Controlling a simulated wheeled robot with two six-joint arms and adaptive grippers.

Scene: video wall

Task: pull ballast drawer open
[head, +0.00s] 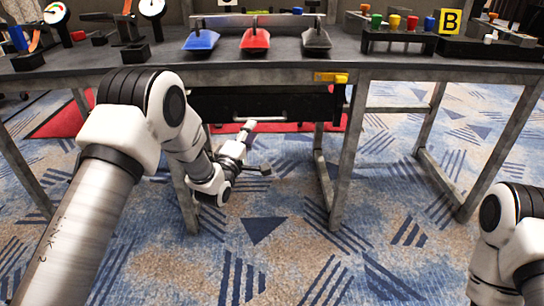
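The black drawer (222,107) hangs under the front edge of the grey table, between two table legs. A pale horizontal bar handle (272,119) is on its front. The drawer looks flush, with no open inside showing. My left arm reaches down from the left and bends back up. My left gripper (248,126) points up at the left part of the handle, at or very close to it. It is small in the picture, so I cannot tell whether its fingers touch or close on the bar. My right arm shows at the lower right; its gripper is out of view.
On the table (385,70) stand a blue tray (201,40), a red tray (256,39), a grey tray (316,40), gauges (152,8) and a yellow "B" sign (450,21). Patterned carpet in front is clear.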

